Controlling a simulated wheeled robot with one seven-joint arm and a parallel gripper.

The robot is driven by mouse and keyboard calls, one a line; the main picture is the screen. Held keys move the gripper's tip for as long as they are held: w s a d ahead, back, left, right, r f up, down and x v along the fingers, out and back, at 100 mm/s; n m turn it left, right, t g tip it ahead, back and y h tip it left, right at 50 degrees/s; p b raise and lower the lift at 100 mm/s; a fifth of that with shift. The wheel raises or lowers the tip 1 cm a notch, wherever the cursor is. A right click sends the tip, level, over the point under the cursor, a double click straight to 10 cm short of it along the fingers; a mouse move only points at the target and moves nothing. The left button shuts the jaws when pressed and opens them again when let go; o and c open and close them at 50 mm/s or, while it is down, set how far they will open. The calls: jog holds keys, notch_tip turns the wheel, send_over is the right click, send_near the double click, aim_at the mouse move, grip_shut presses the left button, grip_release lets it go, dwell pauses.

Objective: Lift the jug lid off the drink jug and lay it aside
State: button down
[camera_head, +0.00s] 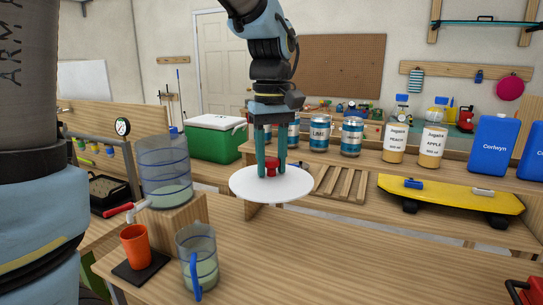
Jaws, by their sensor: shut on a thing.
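The jug lid (257,188) is a flat white disc with a red knob (272,166) in its middle. My gripper (271,164) points down and is shut on the red knob. The lid is roughly level and appears held in the air. The drink jug is probably the large clear blue-tinted container (164,165) with a red-handled tap, standing on a wooden block at the left. Its top is open and some pale liquid shows inside. The lid is to the right of it, apart from it.
A clear pitcher (197,264) with a blue handle and an orange cup (136,246) on a dark mat stand at the front left. Bare tabletop (370,265) lies to the right. Behind are a slatted wooden rack (340,184), a yellow skateboard (450,196), cans, bottles and a green cooler (213,138).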

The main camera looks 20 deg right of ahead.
notch_tip(320, 180, down, 36)
jog(key=b, duration=2.1)
jog(key=shift+f+b, duration=0.5)
jog(key=shift+f, duration=0.15)
jog(key=shift+c, duration=1.9)
grip_release()
notch_tip(320, 180, up, 11)
jog(key=shift+p, duration=0.35)
jog(key=shift+f, duration=0.1)
